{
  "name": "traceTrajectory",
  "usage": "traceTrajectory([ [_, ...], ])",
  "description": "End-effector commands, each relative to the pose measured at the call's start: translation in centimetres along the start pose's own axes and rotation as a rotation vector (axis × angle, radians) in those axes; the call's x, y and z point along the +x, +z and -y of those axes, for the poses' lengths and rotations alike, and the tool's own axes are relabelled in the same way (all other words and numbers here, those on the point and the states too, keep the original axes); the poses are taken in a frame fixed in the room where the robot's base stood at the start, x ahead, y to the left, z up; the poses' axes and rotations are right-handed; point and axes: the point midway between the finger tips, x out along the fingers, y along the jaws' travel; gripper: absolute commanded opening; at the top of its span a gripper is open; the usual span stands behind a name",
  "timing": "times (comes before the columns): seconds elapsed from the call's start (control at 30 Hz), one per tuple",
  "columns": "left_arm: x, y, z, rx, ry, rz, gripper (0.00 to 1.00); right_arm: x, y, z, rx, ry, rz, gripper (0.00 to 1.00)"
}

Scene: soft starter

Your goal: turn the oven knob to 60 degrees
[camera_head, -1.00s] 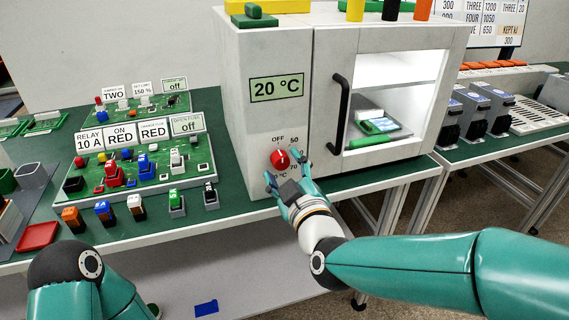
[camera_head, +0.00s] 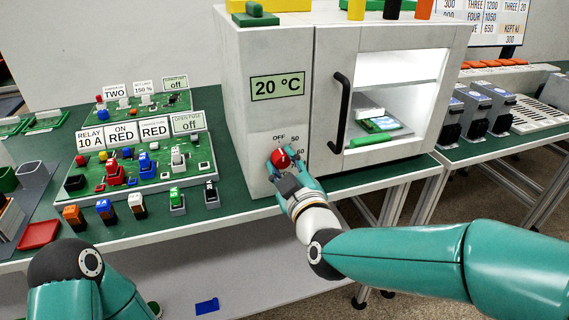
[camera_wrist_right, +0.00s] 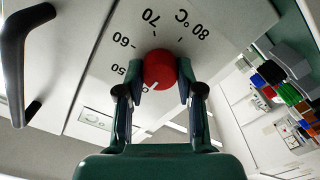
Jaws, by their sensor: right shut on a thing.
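The red oven knob (camera_head: 281,156) is on the white front of the oven (camera_head: 262,125), below the "20 °C" display (camera_head: 277,87). My right gripper (camera_head: 283,160) is shut on the knob, one finger on each side. In the right wrist view the knob (camera_wrist_right: 160,68) sits between the two fingertips. Its white mark points to the lower left there, to the OFF side of the 50 label; the exact angle is hard to read. My left gripper is out of view.
The oven door (camera_head: 325,110) with its black handle (camera_head: 340,112) is just right of the knob. Circuit boards (camera_head: 140,165) and loose coloured parts stand on the green table to the left. A green-handled tray (camera_head: 370,141) is inside the lit oven.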

Motion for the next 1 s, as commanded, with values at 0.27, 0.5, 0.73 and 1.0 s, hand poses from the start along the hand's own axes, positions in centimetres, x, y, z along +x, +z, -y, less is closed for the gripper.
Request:
traceTrajectory([
  [0.27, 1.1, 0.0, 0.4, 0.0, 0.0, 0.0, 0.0, 0.0, 0.2, 0.2, 0.079, 0.001, 0.001, 0.02],
  [0.5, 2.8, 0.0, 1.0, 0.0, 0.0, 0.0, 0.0, 0.0, 0.3, 0.3, 0.244, 0.002, 0.0, 0.02],
  [0.73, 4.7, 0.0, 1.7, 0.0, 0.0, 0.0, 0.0, 0.0, 0.3, 0.3, 0.458, 0.0, -0.001, 0.02],
  [1.0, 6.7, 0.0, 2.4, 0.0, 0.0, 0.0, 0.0, 0.1, 0.3, 0.2, 0.715, 0.0, 0.0, 0.02],
])
